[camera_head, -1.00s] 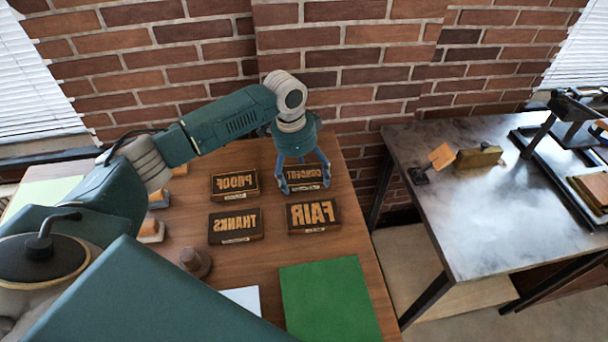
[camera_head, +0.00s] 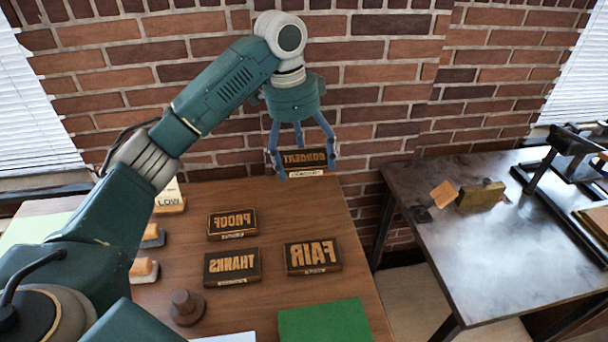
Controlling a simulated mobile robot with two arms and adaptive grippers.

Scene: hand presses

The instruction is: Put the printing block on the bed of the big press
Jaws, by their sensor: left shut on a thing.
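My left gripper (camera_head: 303,157) is shut on the dark printing block (camera_head: 305,158) with mirrored raised letters that read CONCERT. It holds the block up off the wooden table, near the table's back edge and in front of the brick wall. Three other blocks lie on the table: PROOF (camera_head: 232,223), THANKS (camera_head: 232,266) and FAIR (camera_head: 312,256). The big press (camera_head: 570,190) stands on the grey-topped table at the right, cut by the picture's edge. Only part of its bed shows. My right gripper is not in view.
The wooden table (camera_head: 280,205) also bears a brown knobbed tool (camera_head: 186,307), a green sheet (camera_head: 325,322) and several stamp-like pieces at the left. The grey table (camera_head: 480,250) holds a brass-coloured block (camera_head: 481,196) and a small orange card (camera_head: 443,194). A gap separates the tables.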

